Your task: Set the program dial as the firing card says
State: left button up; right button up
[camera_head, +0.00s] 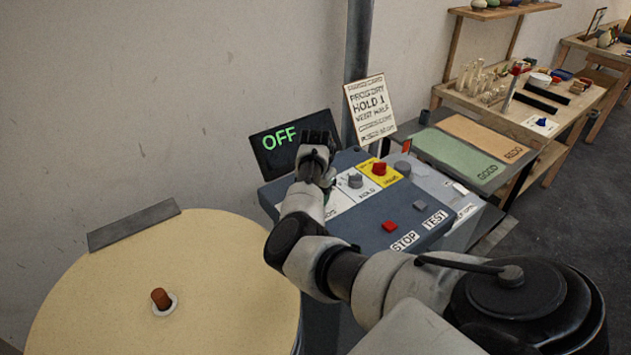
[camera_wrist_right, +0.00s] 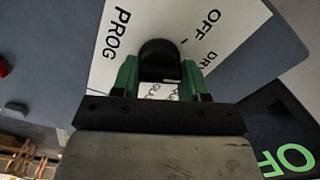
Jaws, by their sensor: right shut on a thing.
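My right gripper (camera_head: 316,168) reaches over the control panel (camera_head: 345,235); its arm hides part of the panel. In the right wrist view its green fingertips (camera_wrist_right: 160,75) are shut on the black program dial (camera_wrist_right: 160,55). The dial plate (camera_wrist_right: 118,50) reads PROG, with OFF and a partly visible DR… beside the dial; smaller marks behind the fingers are not readable. The display (camera_head: 280,140) shows OFF in green. The firing card (camera_head: 370,108) stands behind the panel and reads PROG DRY, HOLD 1, and apparently VENT HALF. My left gripper is out of view.
Beside the dial are a grey HOLD knob (camera_head: 355,181), a red knob (camera_head: 379,168) on a yellow plate, and a red button (camera_head: 390,226) near STOP and TEST labels. A round pale kiln lid (camera_head: 220,270) lies at left. Green and tan mats (camera_head: 460,155) lie at right.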

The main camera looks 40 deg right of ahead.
dwell(0.5)
jog(key=o, duration=0.9)
jog(key=shift+r, duration=0.15)
notch_tip(320, 180, up, 11)
jog(key=shift+f+b, duration=0.2)
jog(key=shift+b, duration=0.8)
jog(key=shift+f, duration=0.1)
